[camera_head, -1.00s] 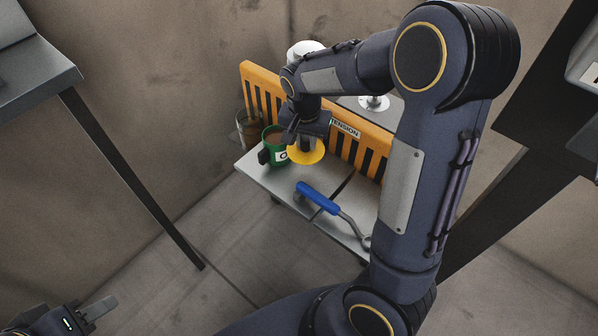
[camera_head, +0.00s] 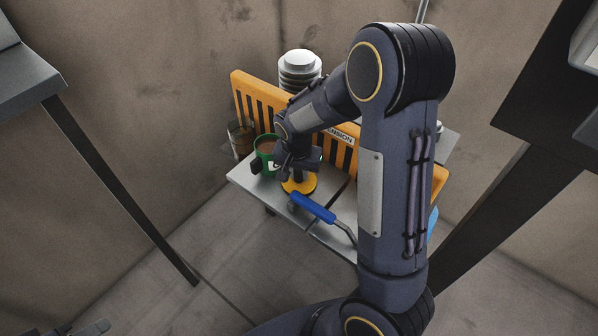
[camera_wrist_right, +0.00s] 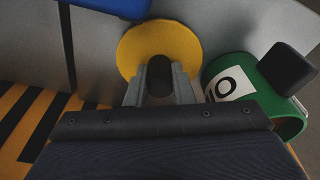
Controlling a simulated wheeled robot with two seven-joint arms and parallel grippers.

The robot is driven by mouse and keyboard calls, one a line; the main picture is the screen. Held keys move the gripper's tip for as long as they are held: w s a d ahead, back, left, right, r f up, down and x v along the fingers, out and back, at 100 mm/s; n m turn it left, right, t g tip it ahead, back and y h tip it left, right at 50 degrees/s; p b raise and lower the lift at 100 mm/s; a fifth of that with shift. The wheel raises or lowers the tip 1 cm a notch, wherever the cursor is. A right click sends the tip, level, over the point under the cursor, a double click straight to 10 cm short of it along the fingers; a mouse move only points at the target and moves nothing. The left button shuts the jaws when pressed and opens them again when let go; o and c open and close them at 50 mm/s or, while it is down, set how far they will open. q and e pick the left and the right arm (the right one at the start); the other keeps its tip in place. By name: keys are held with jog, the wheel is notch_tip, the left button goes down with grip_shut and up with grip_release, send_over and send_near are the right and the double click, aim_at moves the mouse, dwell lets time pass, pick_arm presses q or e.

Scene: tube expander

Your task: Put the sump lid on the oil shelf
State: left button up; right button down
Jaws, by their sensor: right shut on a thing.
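The sump lid, a yellow disc with a black knob (camera_head: 300,185), is at the orange-backed grey shelf, just right of a green mug. In the right wrist view, the disc (camera_wrist_right: 148,40) lies beyond my fingertips. My right gripper (camera_head: 298,172) is shut on its dark knob (camera_wrist_right: 160,74) from above. The disc looks at or very near the shelf top; I cannot tell whether it touches. The shelf (camera_head: 258,188) has a sign of which only "ENSION" reads. My left gripper (camera_head: 92,328) barely shows at the bottom left edge, its jaws unclear.
The green mug (camera_head: 266,146) with brown contents stands close left of the lid. A blue-handled tool (camera_head: 313,207) lies just in front. A glass jar (camera_head: 241,140) stands at the shelf's left end; a stacked white-grey part (camera_head: 300,68) is behind the orange back (camera_head: 245,90).

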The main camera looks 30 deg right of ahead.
aim_at(297, 185)
jog(key=c, duration=1.3)
grip_release()
jog(key=shift+f, duration=0.15)
jog(key=shift+o, duration=0.2)
jog(key=shift+r, duration=0.35)
notch_tip(297, 185, up, 12)
jog(key=s+a+p, duration=0.1)
jog(key=p, duration=0.2)
jog(key=shift+s+a+f, duration=0.15)
jog(key=shift+f, duration=0.05)
